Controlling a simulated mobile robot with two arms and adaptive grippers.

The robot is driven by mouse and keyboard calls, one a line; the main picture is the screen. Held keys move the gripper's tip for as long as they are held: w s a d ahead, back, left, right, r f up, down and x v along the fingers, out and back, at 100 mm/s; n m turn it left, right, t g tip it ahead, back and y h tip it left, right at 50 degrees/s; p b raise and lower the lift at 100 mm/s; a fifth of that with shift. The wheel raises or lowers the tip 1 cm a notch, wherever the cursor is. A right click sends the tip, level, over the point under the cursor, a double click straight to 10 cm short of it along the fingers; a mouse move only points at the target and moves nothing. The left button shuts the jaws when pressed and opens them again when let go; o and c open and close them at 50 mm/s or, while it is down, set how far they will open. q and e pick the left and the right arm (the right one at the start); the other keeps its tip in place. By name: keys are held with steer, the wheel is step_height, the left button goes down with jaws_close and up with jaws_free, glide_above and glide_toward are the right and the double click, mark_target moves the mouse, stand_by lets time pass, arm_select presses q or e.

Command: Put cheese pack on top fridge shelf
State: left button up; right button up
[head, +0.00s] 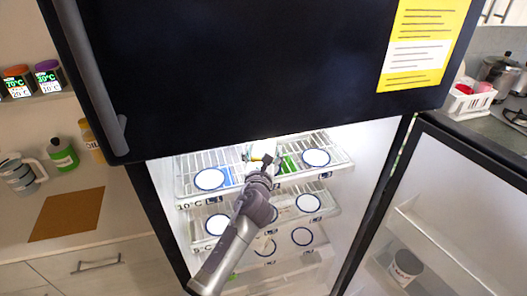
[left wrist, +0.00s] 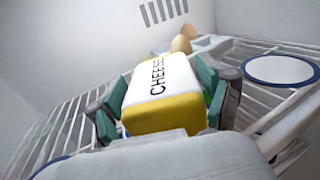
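The cheese pack (left wrist: 165,88), white on top with a yellow end and the word CHEESE, sits between the green-padded fingers of my left gripper (left wrist: 168,102). The fingers are closed against both its sides. In the head view my left gripper (head: 262,162) reaches into the open fridge at the top wire shelf (head: 203,160), and it mostly hides the pack. The pack is over this shelf; I cannot tell if it touches the wires. My right gripper is not in view.
White round plates with blue rims (head: 210,179) lie on the shelves, one right of the gripper (head: 316,157). Brown eggs (left wrist: 183,40) are behind the pack. A green item (head: 288,164) is just right. The open fridge door (head: 440,210) stands right; a dark upper door hangs above.

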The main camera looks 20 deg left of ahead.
arm_select(q)
steer(key=shift+o, duration=1.1)
steer(key=shift+s+r, duration=0.1)
steer(key=shift+s, duration=0.1)
steer(key=s+d+b, duration=0.1)
steer(key=s+d, duration=0.1)
steer(key=s, duration=0.9)
steer(key=shift+s+d, duration=0.2)
